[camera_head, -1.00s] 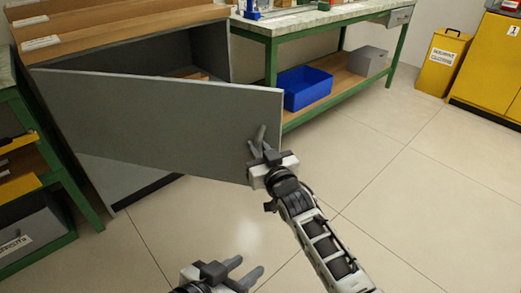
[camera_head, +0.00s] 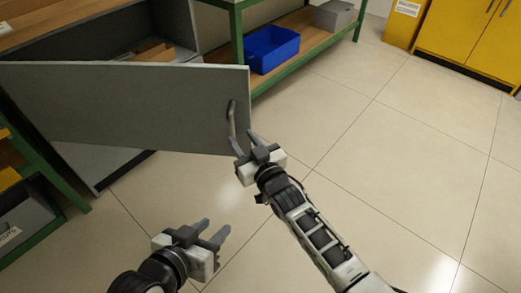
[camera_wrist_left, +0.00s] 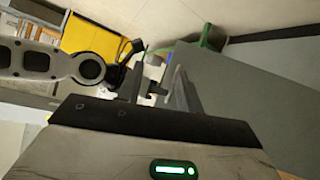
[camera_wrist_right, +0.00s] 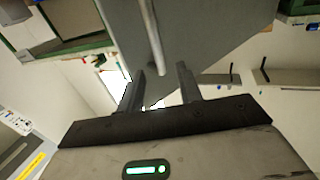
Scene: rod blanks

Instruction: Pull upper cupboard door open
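The grey upper cupboard door (camera_head: 130,108) stands wide open, swung out from the cupboard (camera_head: 180,26). Its bar handle (camera_head: 232,118) is near the free edge. My right gripper (camera_head: 244,143) is open just below and in front of the handle's lower end, seemingly clear of it. In the right wrist view the handle (camera_wrist_right: 152,38) shows beyond and between the spread fingertips (camera_wrist_right: 160,75). My left gripper (camera_head: 214,228) is open and empty, low in the head view, apart from the door. The left wrist view shows its spread fingers (camera_wrist_left: 158,78) beside the grey door panel (camera_wrist_left: 240,95).
A green-framed bench with a blue bin (camera_head: 270,48) and a grey box (camera_head: 333,14) on its lower shelf stands behind the door. Yellow cabinets (camera_head: 465,38) are at the back right. Another green-framed rack (camera_head: 45,175) is at left. The floor to the right is clear.

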